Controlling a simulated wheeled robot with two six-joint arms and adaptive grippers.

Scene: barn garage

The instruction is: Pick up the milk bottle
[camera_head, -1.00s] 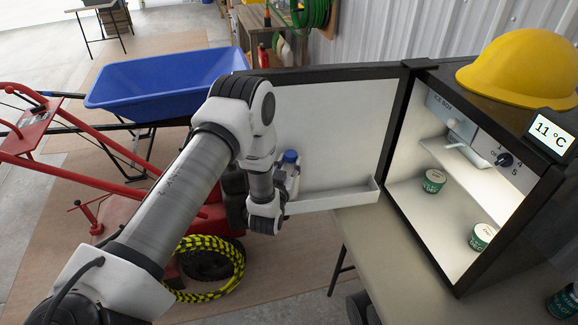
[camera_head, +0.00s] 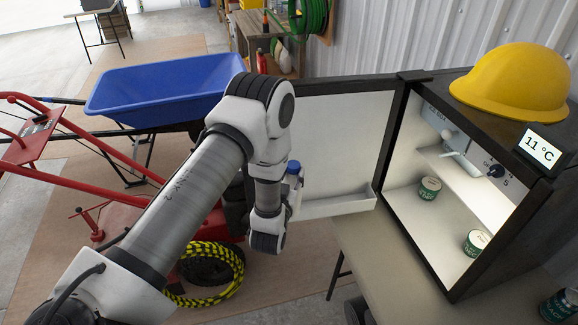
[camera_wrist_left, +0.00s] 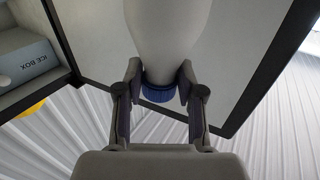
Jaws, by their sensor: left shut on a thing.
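The milk bottle is white with a blue cap (camera_head: 293,167). In the head view it shows at the left end of the open fridge door's shelf (camera_head: 338,204), partly hidden behind my left wrist. I cannot tell there whether it touches the shelf. In the left wrist view, my left gripper (camera_wrist_left: 158,72) is shut on the bottle (camera_wrist_left: 168,28), with a finger on each side near the blue cap. My left gripper's fingers are mostly hidden in the head view. My right gripper is not in view.
The open fridge (camera_head: 408,200) holds two green cans (camera_head: 429,188) (camera_head: 476,243). A yellow hard hat (camera_head: 515,85) sits on top. A table (camera_head: 385,262) lies below. A blue wheelbarrow (camera_head: 160,88) and a red machine (camera_head: 38,135) stand left. Another can (camera_head: 560,305) is at lower right.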

